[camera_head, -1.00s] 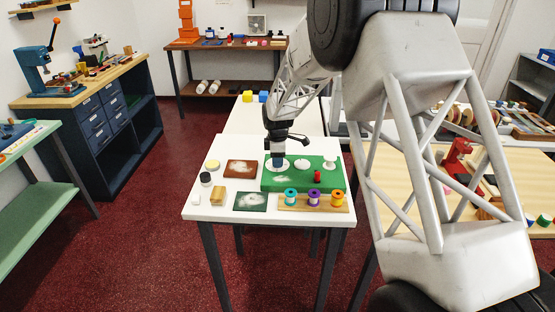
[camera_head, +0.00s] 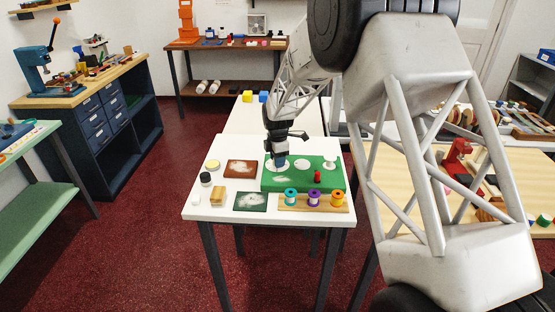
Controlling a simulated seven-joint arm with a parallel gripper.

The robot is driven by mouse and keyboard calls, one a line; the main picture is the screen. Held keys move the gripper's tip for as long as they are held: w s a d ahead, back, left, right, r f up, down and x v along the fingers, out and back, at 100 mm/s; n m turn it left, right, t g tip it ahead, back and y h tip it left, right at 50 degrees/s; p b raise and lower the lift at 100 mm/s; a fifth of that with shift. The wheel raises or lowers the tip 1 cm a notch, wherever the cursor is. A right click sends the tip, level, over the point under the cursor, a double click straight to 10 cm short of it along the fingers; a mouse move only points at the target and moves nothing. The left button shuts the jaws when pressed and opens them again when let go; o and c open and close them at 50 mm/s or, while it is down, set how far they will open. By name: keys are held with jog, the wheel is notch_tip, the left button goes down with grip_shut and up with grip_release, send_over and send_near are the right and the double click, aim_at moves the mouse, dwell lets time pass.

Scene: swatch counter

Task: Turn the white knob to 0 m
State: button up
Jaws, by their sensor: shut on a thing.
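A green panel (camera_head: 300,184) lies on the white table, with white round dials along its back. My gripper (camera_head: 281,162) points down at the left dial (camera_head: 271,164) and is shut on the knob there. The fingers cover that knob, so its colour and pointer cannot be told. A white knob (camera_head: 329,161) stands on the right dial, apart from my gripper. The middle dial (camera_head: 305,163) shows no clear knob. A red knob (camera_head: 317,176) stands near the panel's front. Dial marks are too small to read.
In front of the panel, a wooden rack (camera_head: 284,206) holds teal, purple and orange spools. To the left lie a brown swatch board (camera_head: 233,168), a dark green swatch board (camera_head: 241,202), a black-lidded jar (camera_head: 206,180) and a wooden block (camera_head: 217,199).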

jog(key=o, duration=0.9)
jog(key=shift+r, duration=0.1)
jog(key=shift+r, duration=3.8)
